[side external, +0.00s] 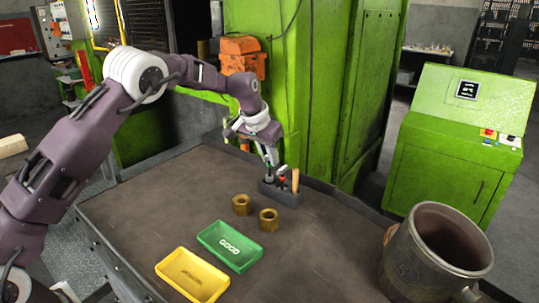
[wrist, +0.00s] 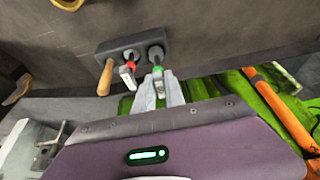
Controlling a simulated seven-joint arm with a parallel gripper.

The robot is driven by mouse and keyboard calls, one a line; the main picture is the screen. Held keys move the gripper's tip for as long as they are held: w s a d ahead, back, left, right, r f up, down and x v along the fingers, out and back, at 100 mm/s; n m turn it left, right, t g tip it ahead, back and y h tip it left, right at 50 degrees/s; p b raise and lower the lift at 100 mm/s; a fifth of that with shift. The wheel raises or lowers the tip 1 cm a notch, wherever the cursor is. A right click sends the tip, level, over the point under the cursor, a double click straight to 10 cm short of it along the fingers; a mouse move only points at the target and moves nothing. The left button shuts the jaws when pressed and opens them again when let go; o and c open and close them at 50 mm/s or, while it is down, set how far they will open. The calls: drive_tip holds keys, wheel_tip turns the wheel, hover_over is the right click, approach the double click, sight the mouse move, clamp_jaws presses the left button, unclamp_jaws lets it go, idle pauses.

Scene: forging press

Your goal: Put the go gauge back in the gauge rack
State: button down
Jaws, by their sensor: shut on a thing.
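The gauge rack (side external: 284,196) is a dark block near the table's back edge; it also shows in the wrist view (wrist: 141,46). My gripper (side external: 268,163) is over the rack's left end in the side view. In the wrist view my gripper (wrist: 159,79) is shut on the green-marked go gauge (wrist: 157,68), whose far end is at the rack's right-hand hole. I cannot tell how deep it sits. A red-marked gauge (wrist: 128,69) and a wooden-handled tool (wrist: 106,77) stand in the rack beside it.
Two brass hex nuts (side external: 241,204) (side external: 268,219) lie in front of the rack. A green GOOD tray (side external: 230,246) and a yellow tray (side external: 192,275) are nearer. A metal bucket (side external: 437,253) stands at right. The green press (side external: 300,90) rises behind the table.

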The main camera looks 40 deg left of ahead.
drive_tip(key=shift+f, duration=1.15)
idle(0.4)
drive_tip(key=c, duration=1.3)
unclamp_jaws()
drive_tip(key=shift+w+r+v, duration=0.1)
drive_tip(key=shift+w+v, duration=0.05)
drive_tip(key=shift+v, duration=1.45)
drive_tip(key=shift+w+r+v, duration=0.1)
drive_tip(key=shift+w+v, duration=0.1)
drive_tip(key=shift+v, duration=1.45)
drive_tip(key=shift+w+v, duration=0.15)
drive_tip(key=shift+v, duration=1.45)
